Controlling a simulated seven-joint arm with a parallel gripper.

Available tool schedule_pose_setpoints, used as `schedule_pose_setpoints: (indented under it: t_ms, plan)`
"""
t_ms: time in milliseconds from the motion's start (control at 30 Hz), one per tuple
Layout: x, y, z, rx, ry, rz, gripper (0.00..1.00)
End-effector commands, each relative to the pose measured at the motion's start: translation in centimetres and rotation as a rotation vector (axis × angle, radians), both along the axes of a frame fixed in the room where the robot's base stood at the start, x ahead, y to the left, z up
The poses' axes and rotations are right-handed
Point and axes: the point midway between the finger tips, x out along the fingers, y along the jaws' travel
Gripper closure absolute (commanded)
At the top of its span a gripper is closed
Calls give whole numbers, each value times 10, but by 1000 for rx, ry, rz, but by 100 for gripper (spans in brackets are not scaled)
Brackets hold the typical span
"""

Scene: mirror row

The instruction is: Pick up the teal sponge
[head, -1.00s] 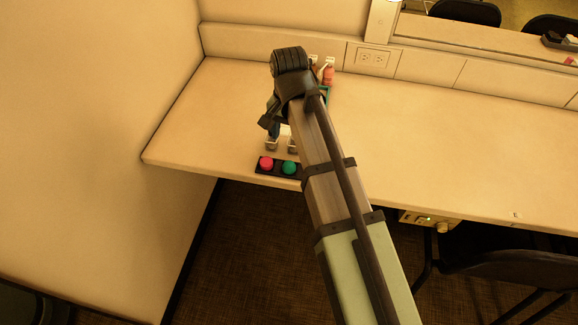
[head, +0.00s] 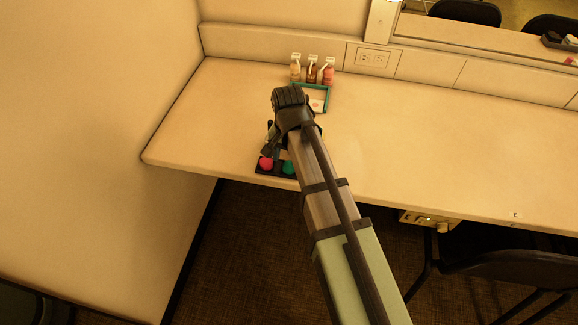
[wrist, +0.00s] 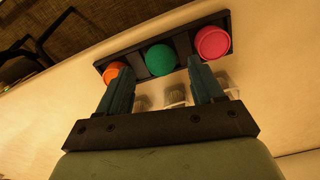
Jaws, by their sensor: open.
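The teal sponge (head: 289,168) is a round green-teal piece in a dark holder (head: 262,171) near the table's front edge. In the wrist view the teal sponge (wrist: 161,60) sits in the middle, between a pink sponge (wrist: 213,42) and an orange one (wrist: 113,72). My gripper (wrist: 160,72) is open, with one finger on either side of the teal sponge in the picture. I cannot tell how far above it the fingertips are. In the head view my arm hides the orange sponge and part of the holder.
Several small clear cups (wrist: 175,97) stand beside the holder, partly behind my fingers. Three pump bottles (head: 312,72) and a teal-rimmed tray (head: 326,100) stand at the back. A wall panel (head: 110,120) rises at the left. The table (head: 430,140) is clear at the right.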

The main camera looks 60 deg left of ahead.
Motion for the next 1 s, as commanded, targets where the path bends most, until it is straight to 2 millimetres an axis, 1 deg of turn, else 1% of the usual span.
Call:
schedule_pose_setpoints:
  t_ms: [100,200,300,500,1000]
  plan:
    - [-1,0,-16,-1,-1,0,33]
    - [-1,0,-25,-1,-1,0,33]
    - [0,0,-28,1,-2,0,33]
    - [0,0,-28,1,-2,0,34]
    - [0,0,-28,1,-2,0,82]
